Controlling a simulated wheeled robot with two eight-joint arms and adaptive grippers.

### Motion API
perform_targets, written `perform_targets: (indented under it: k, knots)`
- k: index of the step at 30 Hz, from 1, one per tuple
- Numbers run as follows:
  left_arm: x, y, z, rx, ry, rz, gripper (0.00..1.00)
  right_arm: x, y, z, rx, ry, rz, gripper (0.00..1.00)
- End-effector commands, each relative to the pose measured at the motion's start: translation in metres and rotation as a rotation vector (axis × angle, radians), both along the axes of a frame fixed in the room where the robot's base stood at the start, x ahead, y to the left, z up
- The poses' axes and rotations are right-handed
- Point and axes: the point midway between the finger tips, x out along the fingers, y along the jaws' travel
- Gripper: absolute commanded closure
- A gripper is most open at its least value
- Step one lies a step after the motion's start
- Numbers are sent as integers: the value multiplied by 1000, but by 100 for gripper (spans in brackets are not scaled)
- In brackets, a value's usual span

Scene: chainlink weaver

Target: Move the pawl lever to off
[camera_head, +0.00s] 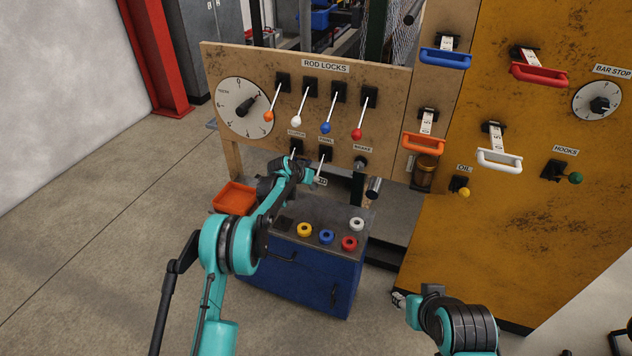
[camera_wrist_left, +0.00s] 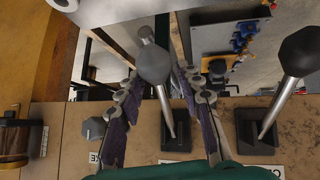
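The pawl lever (camera_head: 321,168) is the middle one in the lower row of the wooden ROD LOCKS panel. In the left wrist view, the pawl lever (camera_wrist_left: 168,100) has a grey knob and a dark square base. My left gripper (camera_head: 310,174) is at the panel, and its fingers partly hide this lever in the head view. In the left wrist view, my left gripper (camera_wrist_left: 160,95) is open, with one finger on each side of the lever and a gap beside the shaft. My right arm's end (camera_head: 402,300) is low at the right; its fingers are unclear.
The clutch lever (camera_head: 294,153) and the brake knob (camera_head: 360,162) flank the pawl lever closely. Rod-lock levers with orange, white, blue and red knobs hang above. A blue cabinet (camera_head: 310,280) with coloured rings and an orange bin (camera_head: 234,198) stand below.

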Motion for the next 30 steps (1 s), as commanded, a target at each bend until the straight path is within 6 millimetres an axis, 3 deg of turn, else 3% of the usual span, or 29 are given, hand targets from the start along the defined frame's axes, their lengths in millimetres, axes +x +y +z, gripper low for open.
perform_targets:
  k: [1,5,6,22,30]
  knots:
    - [0,0,0,0,0,0,64,0,0,0,0,0,0,60]
    - [0,0,0,0,0,0,98,0,0,0,0,0,0,60]
    - [0,0,0,0,0,0,100,0,0,0,0,0,0,60]
    - [-1,0,0,2,5,-1,100,0,0,1,0,0,0,60]
    - [-5,2,10,31,88,-2,100,0,0,15,0,0,0,60]
